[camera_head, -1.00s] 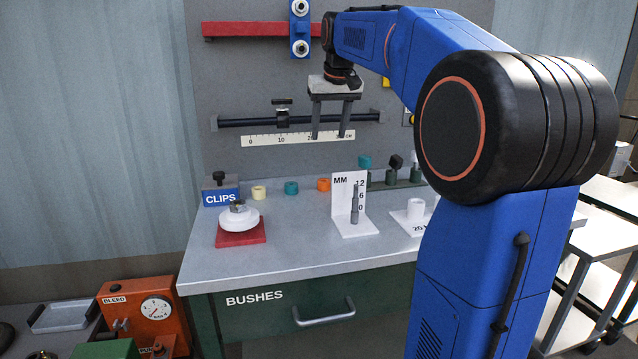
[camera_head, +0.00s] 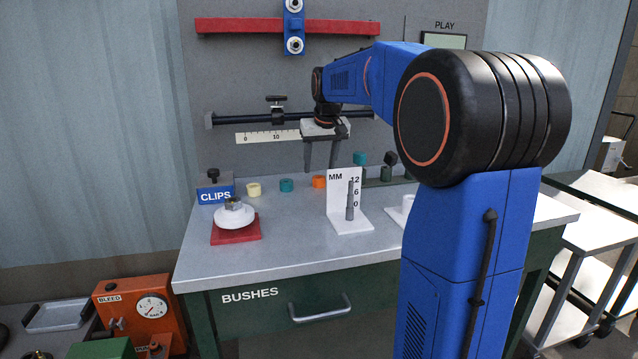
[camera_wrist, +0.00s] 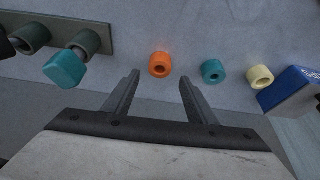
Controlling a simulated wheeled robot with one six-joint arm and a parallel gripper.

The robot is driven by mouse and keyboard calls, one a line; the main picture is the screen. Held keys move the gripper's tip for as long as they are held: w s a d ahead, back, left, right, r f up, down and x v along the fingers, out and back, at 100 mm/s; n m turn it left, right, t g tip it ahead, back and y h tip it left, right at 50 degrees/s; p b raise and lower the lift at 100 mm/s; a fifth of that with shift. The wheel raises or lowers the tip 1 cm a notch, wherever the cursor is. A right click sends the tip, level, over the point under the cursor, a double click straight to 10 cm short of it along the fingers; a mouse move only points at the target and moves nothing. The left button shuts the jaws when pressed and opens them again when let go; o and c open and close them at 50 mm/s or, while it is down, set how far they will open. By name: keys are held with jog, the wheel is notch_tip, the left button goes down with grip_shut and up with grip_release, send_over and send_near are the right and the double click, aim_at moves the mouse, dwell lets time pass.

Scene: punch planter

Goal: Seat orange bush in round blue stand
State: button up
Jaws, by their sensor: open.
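The orange bush (camera_head: 319,181) is a short ring standing on the bench near its back edge, partly covered by a white panel in the head view. In the wrist view the orange bush (camera_wrist: 160,65) shows its open hole, just beyond and between the fingertips. My gripper (camera_head: 321,171) is open, pointing down above the back of the bench. It also shows in the wrist view (camera_wrist: 158,79), with nothing between its fingers. I cannot make out a round blue stand in these frames.
A teal bush (camera_head: 287,185) and a cream bush (camera_head: 254,189) stand left of the orange one. A blue CLIPS box (camera_head: 215,195), a white disc (camera_head: 234,216) on a red base and a white MM gauge (camera_head: 352,221) stand nearby. Green holders with knobs stand right.

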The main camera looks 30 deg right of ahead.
aim_at(320, 187)
jog(key=shift+s+x, duration=0.2)
jog(key=shift+x, duration=0.8)
jog(key=shift+s+x, duration=0.15)
jog(key=shift+x, duration=0.85)
jog(key=shift+f, duration=0.1)
jog(key=c, duration=1.2)
